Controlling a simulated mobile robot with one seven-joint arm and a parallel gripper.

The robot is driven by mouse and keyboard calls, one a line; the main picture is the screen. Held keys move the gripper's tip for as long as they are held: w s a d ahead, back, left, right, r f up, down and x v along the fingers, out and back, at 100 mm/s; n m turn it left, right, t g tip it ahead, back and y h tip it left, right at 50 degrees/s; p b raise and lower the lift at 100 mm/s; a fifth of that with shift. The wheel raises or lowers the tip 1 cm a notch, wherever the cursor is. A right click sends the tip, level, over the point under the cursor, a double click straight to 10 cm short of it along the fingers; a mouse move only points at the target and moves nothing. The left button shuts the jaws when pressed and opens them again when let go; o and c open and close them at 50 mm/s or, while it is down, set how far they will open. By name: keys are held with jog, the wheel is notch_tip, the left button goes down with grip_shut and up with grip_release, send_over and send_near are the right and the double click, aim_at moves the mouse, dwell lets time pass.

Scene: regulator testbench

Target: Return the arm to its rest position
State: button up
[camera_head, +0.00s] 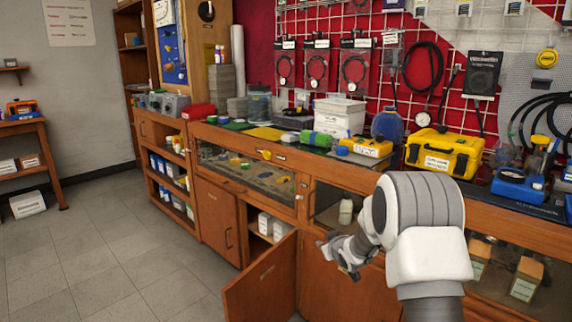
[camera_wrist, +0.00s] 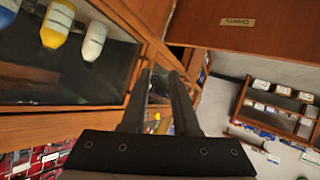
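My gripper (camera_head: 338,258) hangs in front of the wooden bench cabinets, below the bench top, and holds nothing that I can see. In the wrist view its two dark fingers (camera_wrist: 161,73) stand apart with a clear gap between them. My arm is bent, with its white and grey links at the lower right of the head view. An open cabinet door (camera_head: 262,287) is to the left of my gripper in the head view. The wrist view also shows a wooden panel with a label (camera_wrist: 237,22).
The wooden bench (camera_head: 289,158) carries a yellow case (camera_head: 444,153), a yellow device (camera_head: 363,147) and a blue-based device (camera_head: 518,186). White boxes (camera_head: 270,226) sit inside the open cabinet. A glass-fronted case (camera_wrist: 85,75) holds bottles. The tiled floor (camera_head: 95,248) on the left is clear.

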jog(key=s+d+r+m+g+h, duration=0.1)
jog(key=s+d+r+m+h, duration=0.1)
jog(key=s+r, duration=0.75)
jog(key=s+d+r+m+g+h, duration=0.1)
jog(key=s+d+r+g, duration=0.1)
jog(key=s+r, duration=0.7)
jog(key=s+a+m+g, duration=0.2)
jog(key=s+m+g, duration=0.1)
jog(key=s, duration=2.5)
notch_tip(320, 180, up, 28)
jog(key=p, duration=2.8)
jog(key=shift+s+y, duration=0.3)
jog(key=shift+s, duration=0.05)
jog(key=shift+d+r, duration=0.1)
jog(key=shift+d, duration=0.15)
